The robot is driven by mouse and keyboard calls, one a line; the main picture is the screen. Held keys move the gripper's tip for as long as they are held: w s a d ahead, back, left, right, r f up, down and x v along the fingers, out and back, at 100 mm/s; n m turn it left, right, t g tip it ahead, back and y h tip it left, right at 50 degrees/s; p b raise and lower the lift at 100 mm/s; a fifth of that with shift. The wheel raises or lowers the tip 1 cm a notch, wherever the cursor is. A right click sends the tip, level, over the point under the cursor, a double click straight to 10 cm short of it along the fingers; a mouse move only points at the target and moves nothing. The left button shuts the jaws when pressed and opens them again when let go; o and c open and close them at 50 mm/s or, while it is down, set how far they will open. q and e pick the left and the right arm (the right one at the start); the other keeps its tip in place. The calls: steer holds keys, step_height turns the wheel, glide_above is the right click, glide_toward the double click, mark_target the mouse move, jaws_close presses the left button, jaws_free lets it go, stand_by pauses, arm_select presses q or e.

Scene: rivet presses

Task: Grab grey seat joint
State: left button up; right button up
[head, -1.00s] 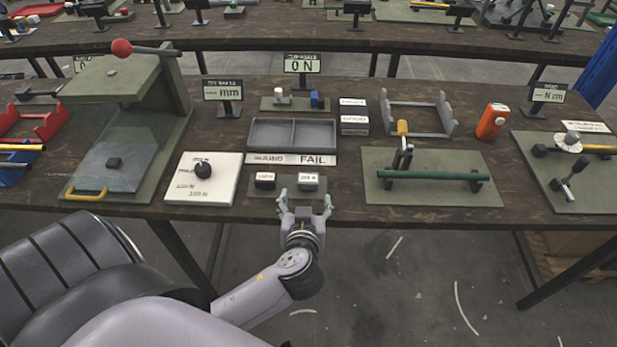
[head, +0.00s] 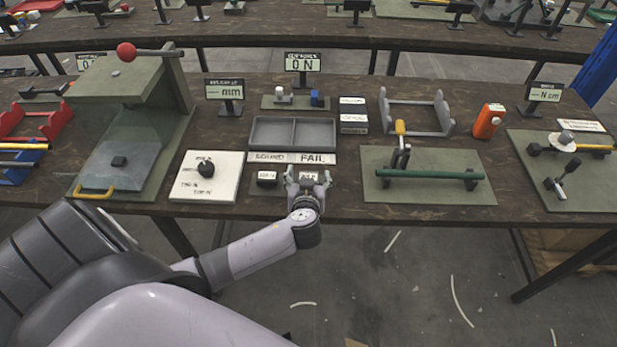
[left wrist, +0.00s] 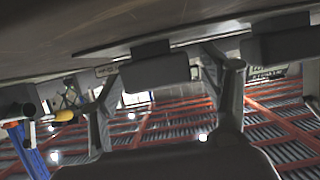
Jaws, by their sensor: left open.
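My left gripper (head: 308,174) is open at the table's front edge, its fingers on either side of a small dark block (head: 309,176) with a white label. In the left wrist view, which appears upside down, this block (left wrist: 155,73) lies between the spread fingers (left wrist: 165,95), with no clear contact. A second dark labelled block (head: 267,179) sits to its left on the same green plate; it also shows in the left wrist view (left wrist: 284,43). I cannot tell for certain which part is the grey seat joint. My right gripper is not in view.
Behind the blocks are label strips (head: 292,158) and a grey two-part tray (head: 331,133). A white board with a black knob (head: 205,169) is left. A green plate with a green bar (head: 430,174) is right. A press (head: 132,150) stands further left.

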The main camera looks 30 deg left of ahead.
arm_select(q)
steer(key=shift+c, duration=0.4)
steer(key=c, duration=1.1)
steer(key=shift+r, duration=0.1)
steer(key=shift+c, duration=0.2)
